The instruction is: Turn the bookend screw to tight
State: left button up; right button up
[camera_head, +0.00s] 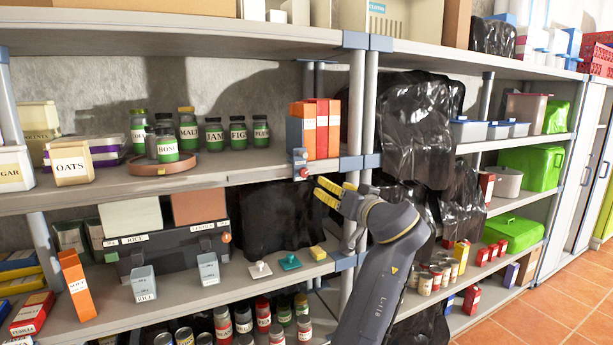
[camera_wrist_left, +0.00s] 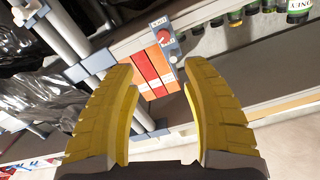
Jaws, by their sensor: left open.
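The grey bookend (camera_head: 298,158) stands at the front edge of the middle shelf, against the left side of several red and orange books (camera_head: 321,130). Its red screw knob (camera_head: 304,172) faces outward. In the left wrist view, the bookend (camera_wrist_left: 174,55) and red knob (camera_wrist_left: 164,37) show beyond the fingertips, with a small unreadable label above the knob. My left gripper (camera_head: 325,190) is open with yellow fingers, just right of and below the knob, apart from it. In the left wrist view, the open fingers (camera_wrist_left: 159,78) hold nothing. My right gripper does not show.
A grey shelf post (camera_head: 357,100) stands right of the books. Labelled jars (camera_head: 214,135) stand farther left on the middle shelf (camera_head: 225,172). Below are pegs and a yellow block (camera_head: 317,253). Black plastic sheeting (camera_head: 415,130) hangs behind the post.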

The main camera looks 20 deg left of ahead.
aim_at(305, 174)
pick_arm(q)
jog(key=w+a+n, duration=0.1)
jog(key=w+a, duration=0.4)
jog(key=w, duration=0.1)
jog(key=w+a+n, duration=0.1)
jog(key=w+a, duration=0.5)
jog(key=shift+w+a, duration=0.25)
dwell(0.3)
grip_shut()
dwell(0.4)
